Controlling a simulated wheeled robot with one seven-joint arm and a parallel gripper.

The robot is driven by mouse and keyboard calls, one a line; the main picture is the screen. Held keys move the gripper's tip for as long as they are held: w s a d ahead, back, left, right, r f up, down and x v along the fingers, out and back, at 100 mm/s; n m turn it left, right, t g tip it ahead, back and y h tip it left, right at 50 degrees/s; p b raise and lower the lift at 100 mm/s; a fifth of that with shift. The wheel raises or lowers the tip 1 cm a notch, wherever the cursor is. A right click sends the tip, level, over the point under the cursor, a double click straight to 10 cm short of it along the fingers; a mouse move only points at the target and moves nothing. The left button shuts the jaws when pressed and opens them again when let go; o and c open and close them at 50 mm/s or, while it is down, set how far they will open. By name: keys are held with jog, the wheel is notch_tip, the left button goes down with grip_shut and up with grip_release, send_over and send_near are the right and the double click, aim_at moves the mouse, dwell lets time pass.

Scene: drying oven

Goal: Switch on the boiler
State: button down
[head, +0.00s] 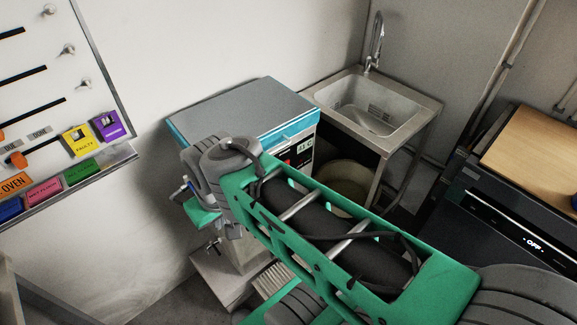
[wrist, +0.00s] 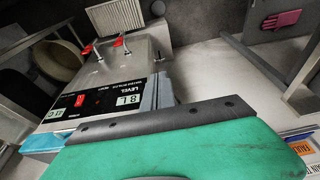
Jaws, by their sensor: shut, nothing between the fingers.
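The boiler (head: 245,108) is a box with a grey lid, blue trim and a dark front panel with a lit display (head: 305,146). In the wrist view, its panel (wrist: 104,86) shows a red switch (wrist: 80,100), a level display reading 8L and a second, partly covered display. I cannot tell the switch position. Red-handled taps (wrist: 120,41) are on the boiler front. My gripper (head: 207,212) is at the boiler's left in the head view, partly hidden by my wrist. It is shut and empty, apart from the switch. Its fingertips are not clear in either view.
A steel sink (head: 375,105) stands behind and right of the boiler, with a round bin (head: 348,182) below. A dark appliance (head: 500,225) reading OFF is at the right. A wall board (head: 60,85) with coloured tags is at the left. My arm crosses in front of the boiler.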

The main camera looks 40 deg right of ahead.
jog(key=w+d+f+m+t+y+b, duration=0.1)
jog(key=w+d+f+m+t+b, duration=0.15)
jog(key=d+f+m+b, duration=0.4)
jog(key=w+d+f+m+t+b, duration=0.1)
jog(key=w+d+f+m+b, duration=0.25)
jog(key=d, duration=0.65)
jog(key=s+d+m+t+b, duration=0.2)
jog(key=s+d+m, duration=0.1)
jog(key=d, duration=0.4)
jog(key=s+d+m+t+h+b, duration=0.1)
jog(key=s+d+m+t, duration=0.1)
jog(key=s+d+m, duration=0.2)
jog(key=d+m, duration=0.1)
jog(key=d, duration=0.2)
jog(key=shift+s+d+r+b, duration=0.2)
jog(key=shift+s+d+b, duration=0.05)
jog(key=shift+b, duration=0.15)
jog(key=w+r+b+x, duration=0.1)
jog(key=b+x, duration=0.1)
jog(key=x, duration=1.1)
jog(key=shift+w+r+b, duration=0.2)
jog(key=shift+w+b, duration=0.1)
jog(key=shift+w, duration=0.05)
